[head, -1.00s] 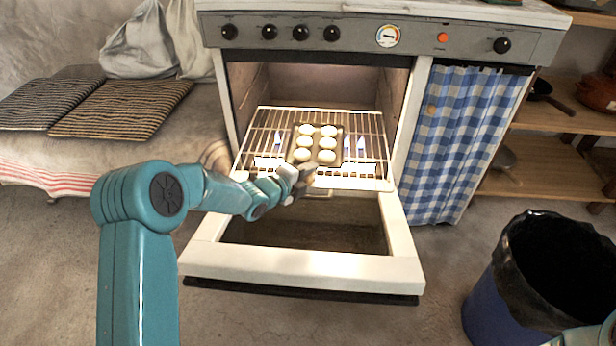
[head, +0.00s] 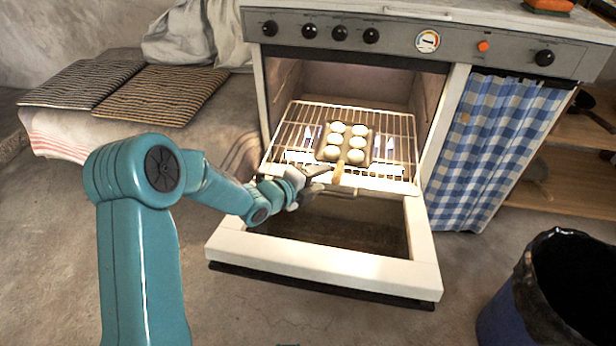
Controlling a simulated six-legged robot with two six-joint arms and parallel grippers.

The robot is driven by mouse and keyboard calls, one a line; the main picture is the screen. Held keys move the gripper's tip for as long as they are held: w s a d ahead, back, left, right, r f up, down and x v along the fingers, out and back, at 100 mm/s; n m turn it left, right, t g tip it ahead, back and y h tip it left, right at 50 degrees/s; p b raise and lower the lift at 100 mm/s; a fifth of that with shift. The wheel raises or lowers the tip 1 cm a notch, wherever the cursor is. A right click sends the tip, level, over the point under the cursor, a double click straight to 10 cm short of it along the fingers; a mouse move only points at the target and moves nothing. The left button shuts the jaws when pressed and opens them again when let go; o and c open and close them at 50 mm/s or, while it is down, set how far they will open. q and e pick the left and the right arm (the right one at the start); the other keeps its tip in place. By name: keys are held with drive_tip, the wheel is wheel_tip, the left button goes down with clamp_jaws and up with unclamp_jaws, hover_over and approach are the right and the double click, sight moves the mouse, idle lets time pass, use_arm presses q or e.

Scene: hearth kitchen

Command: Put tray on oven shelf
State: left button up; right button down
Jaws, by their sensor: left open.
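A light handle (head: 338,175) points from the tray toward the front edge of the shelf. My left gripper (head: 322,178) is open just left of the handle, near the shelf's front edge. No tray is between its fingers, though whether a fingertip touches the handle is hard to tell. My right gripper is not in view.
The oven door (head: 330,267) hangs open below the shelf. A blue checked curtain (head: 500,150) is right of the oven. A bin with a black liner (head: 560,290) stands at the lower right.

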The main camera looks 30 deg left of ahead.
use_arm(q)
drive_tip(key=v, duration=0.4)
drive_tip(key=shift+s+a+p, duration=0.1)
drive_tip(key=shift+s+p, duration=0.15)
drive_tip(key=shift+p, duration=0.15)
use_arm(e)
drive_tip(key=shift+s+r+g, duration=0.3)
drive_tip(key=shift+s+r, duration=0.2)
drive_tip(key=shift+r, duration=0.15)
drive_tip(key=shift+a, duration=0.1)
